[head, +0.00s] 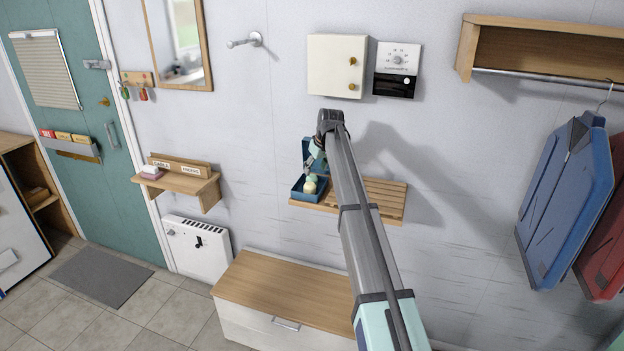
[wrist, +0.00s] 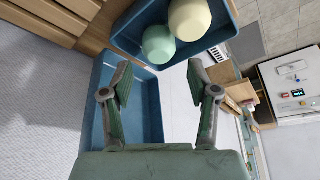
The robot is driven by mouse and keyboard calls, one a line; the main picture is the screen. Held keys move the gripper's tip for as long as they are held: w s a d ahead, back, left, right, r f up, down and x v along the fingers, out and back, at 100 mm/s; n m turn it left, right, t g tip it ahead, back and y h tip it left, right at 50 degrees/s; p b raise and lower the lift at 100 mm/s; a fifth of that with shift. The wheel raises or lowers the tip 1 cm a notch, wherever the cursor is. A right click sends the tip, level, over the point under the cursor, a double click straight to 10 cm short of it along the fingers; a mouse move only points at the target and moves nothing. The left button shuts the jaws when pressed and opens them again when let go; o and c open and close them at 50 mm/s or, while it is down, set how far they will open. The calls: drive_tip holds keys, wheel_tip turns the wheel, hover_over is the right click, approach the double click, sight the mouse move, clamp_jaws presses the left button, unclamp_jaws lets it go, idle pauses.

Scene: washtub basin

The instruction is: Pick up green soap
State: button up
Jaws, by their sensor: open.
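The green soap (wrist: 158,44) is a pale green ball in a blue open box (wrist: 128,30), seen in the wrist view. A cream ball (wrist: 190,18) lies beside it, apparently touching. In the head view the blue box (head: 299,193) stands at the left end of a wooden slatted shelf, and a pale ball (head: 310,187) shows in it. My gripper (wrist: 158,76) is open and empty, its fingers spread below the green soap in the wrist view. In the head view my gripper (head: 315,165) is just above the box, partly hidden by my arm.
The box's raised blue lid (wrist: 150,115) lies close behind my fingers. The slatted shelf (head: 384,199) is bare to the right of the box. A wooden-topped bench (head: 285,290) stands below, and a small wall shelf (head: 185,184) is to the left.

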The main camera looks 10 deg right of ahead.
sight(313, 177)
drive_tip(key=shift+p+x, duration=1.5)
drive_tip(key=shift+x, duration=1.8)
drive_tip(key=shift+d, duration=0.1)
drive_tip(key=c, duration=0.9)
